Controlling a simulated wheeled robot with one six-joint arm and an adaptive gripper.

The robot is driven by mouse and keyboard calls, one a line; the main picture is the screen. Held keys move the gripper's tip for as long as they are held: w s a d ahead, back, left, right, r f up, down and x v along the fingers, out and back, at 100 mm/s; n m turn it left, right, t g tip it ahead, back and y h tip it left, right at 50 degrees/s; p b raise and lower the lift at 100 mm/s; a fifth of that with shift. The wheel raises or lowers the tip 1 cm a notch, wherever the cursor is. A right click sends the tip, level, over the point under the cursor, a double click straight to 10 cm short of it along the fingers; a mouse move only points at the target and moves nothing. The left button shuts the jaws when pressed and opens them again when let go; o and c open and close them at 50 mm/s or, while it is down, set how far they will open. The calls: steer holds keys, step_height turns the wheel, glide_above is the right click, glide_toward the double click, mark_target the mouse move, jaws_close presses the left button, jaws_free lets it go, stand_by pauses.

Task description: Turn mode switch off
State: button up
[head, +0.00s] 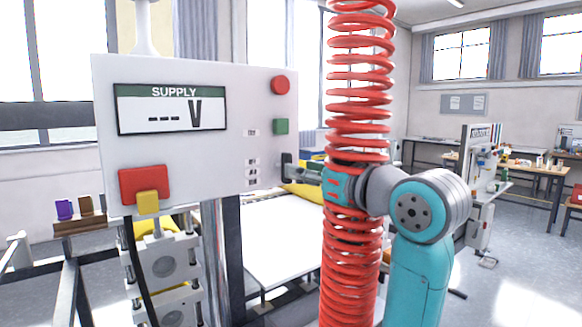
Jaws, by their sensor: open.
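A white supply panel (215,75) stands at the left with a "SUPPLY" display (172,108) reading "--- V". A red block with a yellow handle (148,202) sits at its lower left; I cannot tell whether this is the mode switch.
A white table (290,245) is behind the panel.

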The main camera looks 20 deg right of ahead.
steer(key=shift+x, duration=2.35)
jaws_close()
